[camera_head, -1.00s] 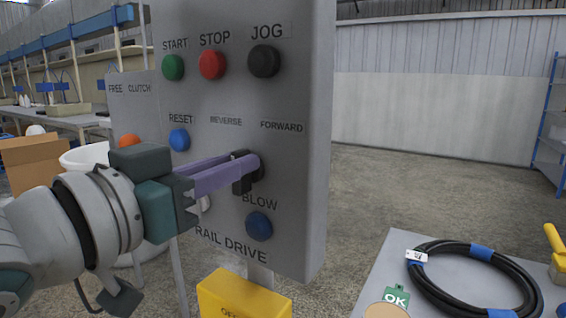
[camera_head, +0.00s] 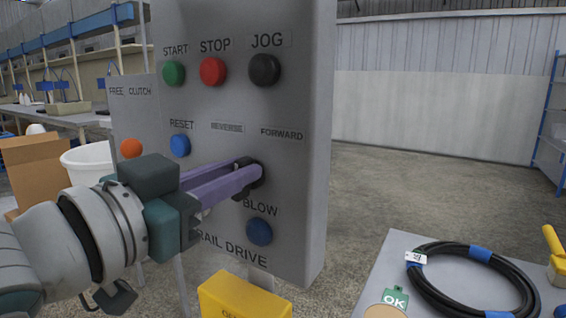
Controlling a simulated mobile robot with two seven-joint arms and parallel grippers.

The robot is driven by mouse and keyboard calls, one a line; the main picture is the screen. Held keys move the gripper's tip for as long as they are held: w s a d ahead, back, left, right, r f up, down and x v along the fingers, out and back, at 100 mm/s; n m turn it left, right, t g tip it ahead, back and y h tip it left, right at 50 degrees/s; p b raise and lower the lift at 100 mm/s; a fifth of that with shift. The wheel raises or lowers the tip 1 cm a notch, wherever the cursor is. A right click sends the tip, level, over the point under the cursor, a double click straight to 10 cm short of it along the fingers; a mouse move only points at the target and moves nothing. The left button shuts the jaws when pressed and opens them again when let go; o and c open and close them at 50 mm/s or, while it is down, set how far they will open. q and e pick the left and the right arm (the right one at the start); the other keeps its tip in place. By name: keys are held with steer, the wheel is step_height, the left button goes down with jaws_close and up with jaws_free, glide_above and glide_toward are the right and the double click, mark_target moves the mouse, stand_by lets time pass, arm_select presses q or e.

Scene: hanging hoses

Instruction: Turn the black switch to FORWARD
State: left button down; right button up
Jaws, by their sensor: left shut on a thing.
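The black switch (camera_head: 257,171) sits on the grey control panel (camera_head: 305,220), below the REVERSE and FORWARD labels and above the BLOW label. My left gripper (camera_head: 248,177) reaches in from the left with purple fingers shut on the switch. The fingers hide much of the switch, so which label its handle points to is hard to tell. The FORWARD label (camera_head: 282,133) is up and right of the switch, and the REVERSE label (camera_head: 227,128) is up and left. My right gripper is not in view.
Close to the switch are the blue BLOW button (camera_head: 259,232) and blue RESET button (camera_head: 180,145). Green, red and black buttons line the top. A yellow box (camera_head: 245,297) is below the panel. A table at right holds a coiled black hose (camera_head: 440,291).

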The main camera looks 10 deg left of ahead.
arm_select(q)
steer(key=shift+s+d+f+m+p, duration=0.15)
steer(key=shift+m+p, duration=0.4)
steer(key=shift+m, duration=1.15)
steer(key=shift+w+d+m+p, duration=0.15)
steer(key=shift+m+p, duration=0.35)
steer(key=shift+m, duration=1.2)
steer(key=shift+s, duration=0.1)
steer(key=c, duration=0.8)
jaws_free()
steer(key=shift+c, duration=0.2)
